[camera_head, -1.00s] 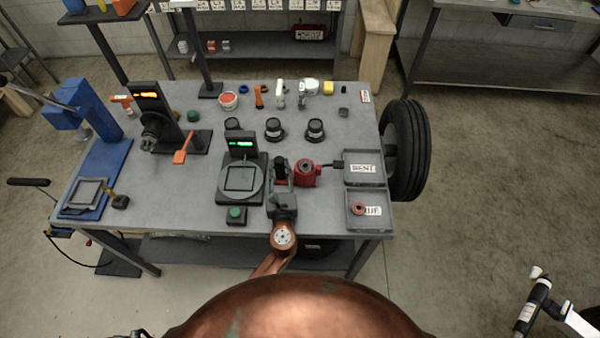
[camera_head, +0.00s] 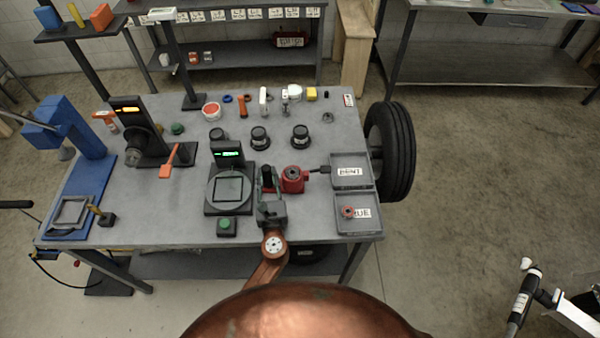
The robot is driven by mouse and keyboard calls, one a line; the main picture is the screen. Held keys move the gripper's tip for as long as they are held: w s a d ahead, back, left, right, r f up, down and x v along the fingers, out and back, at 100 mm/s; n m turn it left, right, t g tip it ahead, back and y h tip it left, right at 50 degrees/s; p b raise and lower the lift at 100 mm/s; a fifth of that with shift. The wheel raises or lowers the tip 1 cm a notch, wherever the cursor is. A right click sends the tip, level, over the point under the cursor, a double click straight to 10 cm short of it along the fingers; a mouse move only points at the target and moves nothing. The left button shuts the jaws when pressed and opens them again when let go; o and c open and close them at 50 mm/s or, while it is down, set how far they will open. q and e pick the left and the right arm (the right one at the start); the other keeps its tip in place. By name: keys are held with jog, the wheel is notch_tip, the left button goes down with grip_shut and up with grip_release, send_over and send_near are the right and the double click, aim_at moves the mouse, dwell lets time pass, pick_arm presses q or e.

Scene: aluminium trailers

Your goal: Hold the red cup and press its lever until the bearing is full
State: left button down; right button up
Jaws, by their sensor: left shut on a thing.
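The red cup (camera_head: 293,184) stands upright near the front right of the grey table. A dark ring shows at its top; I cannot tell if that is the bearing or how full it is. My left gripper (camera_head: 267,184) reaches in from the front, at the cup's left side. It is shut around an upright black grip beside the cup, which seems to belong to it. The contact is small and partly hidden by the fingers. My right gripper is not in view.
A grey tray marked BENT (camera_head: 344,183) is right of the cup. A tray marked TRUE (camera_head: 365,227) holds a small red ring (camera_head: 348,212). A round scale (camera_head: 215,203) with green display and a green button (camera_head: 226,228) are left of my gripper. Black domed items stand behind.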

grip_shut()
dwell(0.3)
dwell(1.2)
